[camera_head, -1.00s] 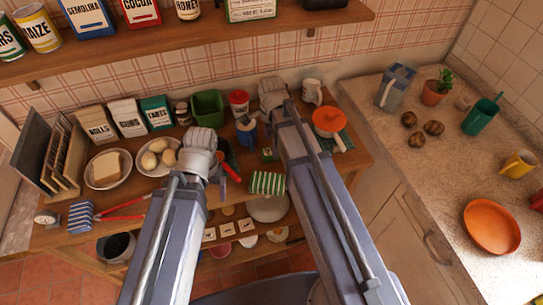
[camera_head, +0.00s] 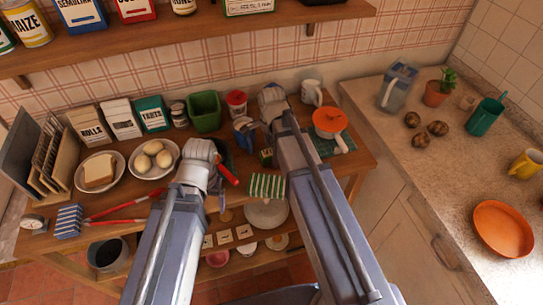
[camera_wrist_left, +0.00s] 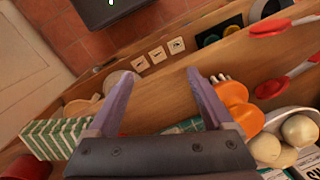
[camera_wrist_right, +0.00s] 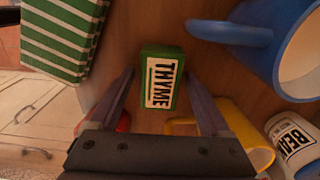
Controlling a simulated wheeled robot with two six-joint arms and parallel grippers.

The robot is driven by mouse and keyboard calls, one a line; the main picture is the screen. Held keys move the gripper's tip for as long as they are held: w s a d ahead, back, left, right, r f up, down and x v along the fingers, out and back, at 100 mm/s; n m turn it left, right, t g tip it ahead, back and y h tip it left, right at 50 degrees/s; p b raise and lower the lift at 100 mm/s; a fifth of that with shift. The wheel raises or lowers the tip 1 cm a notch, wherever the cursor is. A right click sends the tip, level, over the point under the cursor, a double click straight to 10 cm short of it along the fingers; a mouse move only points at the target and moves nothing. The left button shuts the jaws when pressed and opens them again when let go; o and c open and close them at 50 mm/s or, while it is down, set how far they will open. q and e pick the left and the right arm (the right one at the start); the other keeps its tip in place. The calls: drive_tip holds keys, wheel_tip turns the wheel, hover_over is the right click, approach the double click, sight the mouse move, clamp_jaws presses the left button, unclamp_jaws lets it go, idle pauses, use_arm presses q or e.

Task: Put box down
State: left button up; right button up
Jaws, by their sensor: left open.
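The box is a small green carton labelled THYME (camera_wrist_right: 162,82), lying in the right wrist view with its label toward the camera and wood around it. It also shows in the head view (camera_head: 266,157), near the right arm. My right gripper (camera_wrist_right: 160,76) is open, with its fingertips on either side of the box and a narrow gap visible at the left. In the head view the right fingers are hidden by the arm. My left gripper (camera_wrist_left: 161,73) is open and empty over the table's front edge.

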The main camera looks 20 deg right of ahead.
drive_tip(key=c, duration=1.2)
drive_tip(key=shift+r, duration=0.1)
